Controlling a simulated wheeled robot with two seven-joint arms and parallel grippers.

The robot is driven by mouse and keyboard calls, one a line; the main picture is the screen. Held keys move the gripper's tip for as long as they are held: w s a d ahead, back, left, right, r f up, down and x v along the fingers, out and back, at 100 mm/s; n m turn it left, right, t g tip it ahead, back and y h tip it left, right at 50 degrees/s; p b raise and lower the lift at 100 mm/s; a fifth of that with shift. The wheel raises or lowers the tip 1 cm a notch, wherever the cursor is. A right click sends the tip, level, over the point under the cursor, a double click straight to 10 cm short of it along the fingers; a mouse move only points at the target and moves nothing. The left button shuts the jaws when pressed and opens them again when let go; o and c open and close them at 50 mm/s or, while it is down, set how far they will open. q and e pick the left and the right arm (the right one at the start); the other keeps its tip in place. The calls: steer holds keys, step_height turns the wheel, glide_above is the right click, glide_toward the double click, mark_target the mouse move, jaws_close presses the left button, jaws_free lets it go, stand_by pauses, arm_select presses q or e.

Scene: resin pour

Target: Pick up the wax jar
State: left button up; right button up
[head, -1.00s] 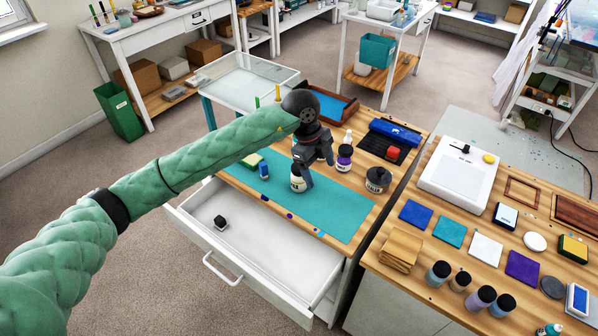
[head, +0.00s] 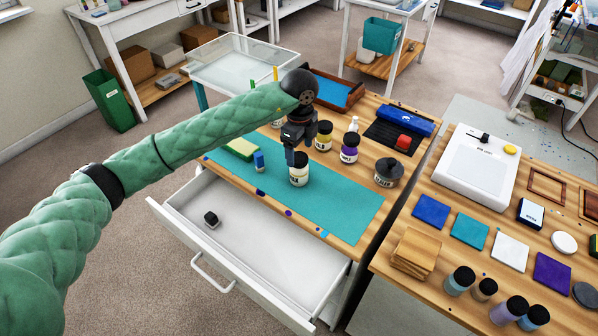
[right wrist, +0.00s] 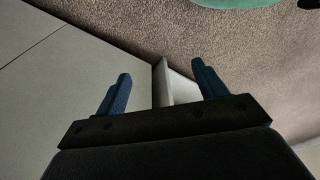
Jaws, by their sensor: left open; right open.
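A white jar with a dark-printed label (head: 299,176) stands upright on the teal mat (head: 343,207); it looks like the wax jar, but the lettering is too small to read surely. My left gripper (head: 299,157) is open at the jar's top, its fingers pointing down and overlapping the jar's upper part in the head view. I cannot tell whether they touch it. My right gripper (right wrist: 163,86) is open and empty in the right wrist view, away from the jars.
Behind the jar stand a yellow jar (head: 323,137) and a purple jar (head: 349,148); a dark-topped jar (head: 386,174) stands to the right. A blue bottle (head: 259,161) and a green-yellow sponge (head: 241,149) are left. An open drawer (head: 254,247) juts out in front.

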mark_target(299, 168)
arm_select(q)
steer(key=shift+s+f, duration=0.15)
steer(key=shift+f, duration=0.05)
steer(key=shift+f+p, duration=0.55)
steer(key=shift+f, duration=0.7)
step_height(299, 168, down, 4)
steer(key=p, duration=0.3)
steer(key=shift+a+f, duration=0.1)
steer(key=shift+f, duration=0.55)
arm_select(e)
steer(key=s+d+f, duration=0.3)
steer(key=f, duration=0.4)
steer(key=shift+f+t, duration=0.4)
steer(key=shift+d, duration=0.1)
arm_select(q)
steer(key=c, duration=1.1)
steer(key=shift+c, duration=0.2)
arm_select(e)
steer(key=shift+w+d, duration=0.1)
steer(key=shift+w, duration=0.05)
arm_select(q)
steer(key=shift+r, duration=0.2)
